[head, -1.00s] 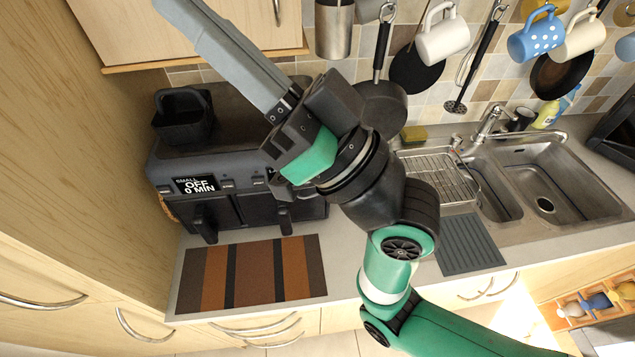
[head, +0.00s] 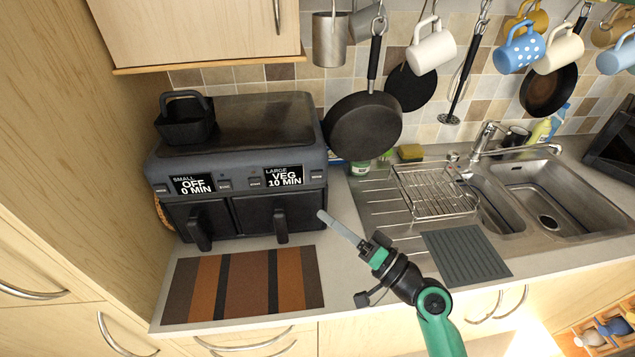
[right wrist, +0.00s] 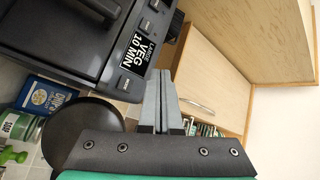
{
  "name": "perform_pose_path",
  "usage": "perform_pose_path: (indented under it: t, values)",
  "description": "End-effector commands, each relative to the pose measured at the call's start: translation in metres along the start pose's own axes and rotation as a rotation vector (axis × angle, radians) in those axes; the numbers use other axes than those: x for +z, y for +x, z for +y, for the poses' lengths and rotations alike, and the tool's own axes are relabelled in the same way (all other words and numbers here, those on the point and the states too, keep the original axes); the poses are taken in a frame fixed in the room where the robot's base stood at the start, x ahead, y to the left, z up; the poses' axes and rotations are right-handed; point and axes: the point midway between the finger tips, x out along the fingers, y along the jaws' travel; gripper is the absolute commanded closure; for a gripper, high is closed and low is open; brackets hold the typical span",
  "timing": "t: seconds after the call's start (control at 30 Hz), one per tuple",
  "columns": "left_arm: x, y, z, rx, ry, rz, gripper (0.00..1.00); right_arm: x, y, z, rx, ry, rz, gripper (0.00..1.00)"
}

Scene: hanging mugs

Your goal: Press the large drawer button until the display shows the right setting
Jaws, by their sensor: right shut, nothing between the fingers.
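A dark two-drawer air fryer (head: 240,150) stands on the counter at the left in the head view. Its large display (head: 284,177) reads VEG 10 MIN; the small display (head: 193,184) reads OFF 0 MIN. Small buttons sit beside each display; the large display with buttons also shows in the right wrist view (right wrist: 136,48). My right gripper (head: 322,216) is shut and empty, its grey fingertips in front of the large drawer's right side, below the display and apart from the buttons. In the right wrist view its fingers (right wrist: 160,90) lie together. My left gripper is out of view.
A black basket (head: 184,122) sits on top of the fryer. A striped mat (head: 240,285) lies in front of it. Pans (head: 362,125) and mugs (head: 432,48) hang along the back wall. A dish rack (head: 435,190) and sink (head: 540,195) are at the right.

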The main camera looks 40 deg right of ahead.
Motion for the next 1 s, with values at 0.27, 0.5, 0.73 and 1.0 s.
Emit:
perform_pose_path:
  t: [0.27,0.5,0.73,1.0]
  values:
    - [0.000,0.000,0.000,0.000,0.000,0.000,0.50,-0.003,-0.001,0.001,0.003,-0.004,0.007,1.00]
    - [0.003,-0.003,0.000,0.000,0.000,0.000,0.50,-0.007,0.005,0.006,0.001,-0.006,0.008,1.00]
    - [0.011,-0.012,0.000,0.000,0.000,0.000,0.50,-0.022,0.025,0.022,0.001,-0.007,0.009,1.00]
    - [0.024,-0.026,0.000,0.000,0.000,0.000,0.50,-0.040,0.050,0.042,0.001,-0.007,0.008,1.00]
